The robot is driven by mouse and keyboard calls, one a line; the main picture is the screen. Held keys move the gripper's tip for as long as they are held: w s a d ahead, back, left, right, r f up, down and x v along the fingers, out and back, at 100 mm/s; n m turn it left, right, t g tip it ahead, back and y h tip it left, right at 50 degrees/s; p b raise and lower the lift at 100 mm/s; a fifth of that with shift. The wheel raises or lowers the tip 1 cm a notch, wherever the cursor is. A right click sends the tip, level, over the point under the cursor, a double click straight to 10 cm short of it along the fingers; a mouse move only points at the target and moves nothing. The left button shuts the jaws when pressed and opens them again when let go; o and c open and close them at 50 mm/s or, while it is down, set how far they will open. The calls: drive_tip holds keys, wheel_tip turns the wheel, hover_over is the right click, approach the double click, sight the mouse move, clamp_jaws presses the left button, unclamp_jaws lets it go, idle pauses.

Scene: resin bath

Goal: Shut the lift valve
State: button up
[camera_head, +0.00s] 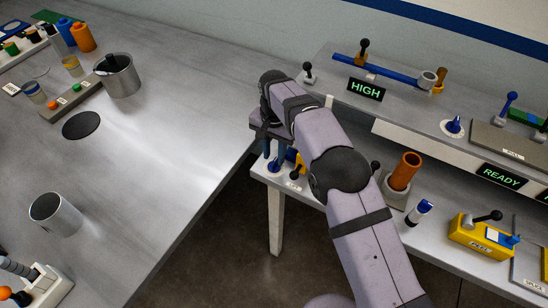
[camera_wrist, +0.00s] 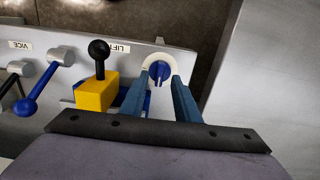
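A yellow block with an upright black ball-headed lever (camera_wrist: 97,92) stands by a partly hidden label reading LIFT (camera_wrist: 122,48). I take it for the lift valve. Its yellow body shows just right of my gripper (camera_head: 268,150) in the head view, mostly behind my arm. In the wrist view my gripper (camera_wrist: 160,85) is open, its two blue fingers apart. Between the fingertips shows a blue knob on a white round base (camera_wrist: 160,70), to the right of the yellow block. I cannot tell whether the fingers touch the knob.
A blue lever (camera_wrist: 45,85) by a VICE label stands left of the yellow block. In the head view an orange cylinder (camera_head: 404,171) and a yellow box with a black lever (camera_head: 480,235) stand farther right. The bench (camera_head: 170,150) at left has free room.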

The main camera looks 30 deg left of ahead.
sight(274, 162)
drive_tip(key=shift+r+b, duration=0.4)
drive_tip(key=shift+r, duration=2.35)
drive_tip(key=d+r, duration=0.2)
drive_tip(key=d, duration=1.1)
drive_tip(key=d+r, duration=0.2)
drive_tip(key=d, duration=1.1)
drive_tip(key=s+d+f, duration=0.2)
drive_tip(key=s+d, duration=0.6)
drive_tip(key=s+d+f, duration=0.3)
drive_tip(key=s+d, duration=0.5)
drive_tip(key=d, duration=0.1)
drive_tip(key=shift+s+d+f, duration=0.25)
drive_tip(key=shift+d+f, duration=0.05)
drive_tip(key=shift+f, duration=0.05)
